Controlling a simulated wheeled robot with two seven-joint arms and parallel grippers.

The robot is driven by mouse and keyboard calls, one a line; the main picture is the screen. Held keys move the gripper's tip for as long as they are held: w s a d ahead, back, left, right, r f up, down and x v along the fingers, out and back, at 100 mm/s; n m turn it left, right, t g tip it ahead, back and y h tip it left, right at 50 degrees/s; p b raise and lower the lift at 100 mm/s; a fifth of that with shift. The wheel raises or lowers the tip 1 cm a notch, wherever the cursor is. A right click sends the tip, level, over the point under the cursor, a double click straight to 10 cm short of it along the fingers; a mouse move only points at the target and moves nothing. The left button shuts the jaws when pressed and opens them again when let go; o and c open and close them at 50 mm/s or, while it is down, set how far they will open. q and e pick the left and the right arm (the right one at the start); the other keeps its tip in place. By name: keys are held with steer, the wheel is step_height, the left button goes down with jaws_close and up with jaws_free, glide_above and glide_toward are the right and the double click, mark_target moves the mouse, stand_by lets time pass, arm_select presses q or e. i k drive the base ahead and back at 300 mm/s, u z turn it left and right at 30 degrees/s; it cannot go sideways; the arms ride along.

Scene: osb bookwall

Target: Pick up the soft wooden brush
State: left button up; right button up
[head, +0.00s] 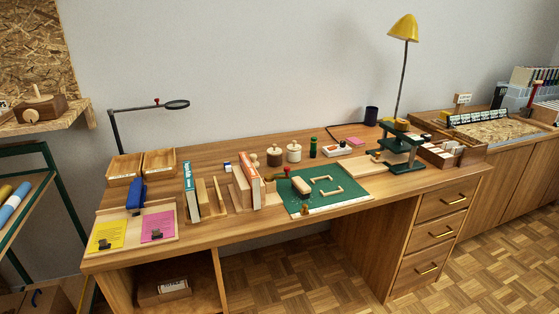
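A long wooden desk (230,235) fills the middle of the view. A green cutting mat (340,202) lies on it, right of centre. A small wooden block-like piece with a dark lower part (300,186) sits at the mat's left side and may be the soft wooden brush. It is too small to be sure. Light wooden corner pieces (328,190) lie on the mat to its right. Neither of my grippers is in view, and nothing touches the piece.
Books in wooden stands (191,192) and a red-and-white book (249,183) stand left of the mat. Lidded jars (294,153) and a green bottle (313,148) stand behind it. A dark green press (402,148) is to the right. The desk's front strip is mostly clear.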

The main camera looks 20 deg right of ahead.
mark_target(299, 186)
steer(key=i, duration=0.5)
steer(key=u, duration=3.4)
steer(key=k, duration=2.1)
steer(key=z, duration=1.35)
